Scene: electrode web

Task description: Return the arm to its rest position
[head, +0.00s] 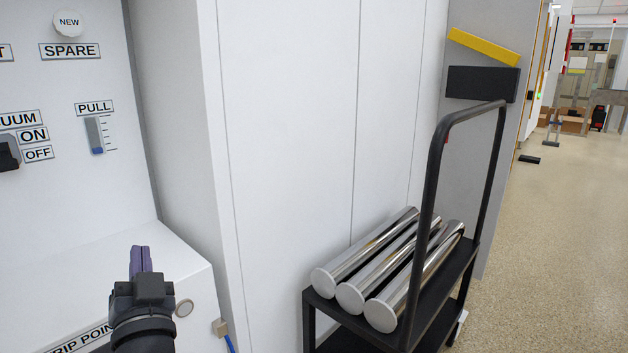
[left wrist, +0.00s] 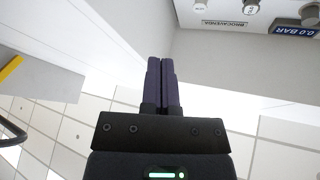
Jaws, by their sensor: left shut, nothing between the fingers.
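My left gripper (head: 140,262) is at the lower left of the head view, in front of the white ledge marked with a partly hidden "...RIP POIN..." label (head: 82,338). Its purple fingers point up and are closed together with nothing between them. In the left wrist view the same two fingers (left wrist: 160,82) lie side by side with only a thin line between them. I see no contact between the fingers and the panel. My right gripper is in neither view.
A white panel with a PULL slider (head: 96,135), an ON/OFF switch (head: 9,152) and a SPARE label (head: 70,51) stands at the left. A black cart (head: 437,200) holding metal rolls (head: 364,264) stands right of centre. Open floor (head: 560,230) lies at the right.

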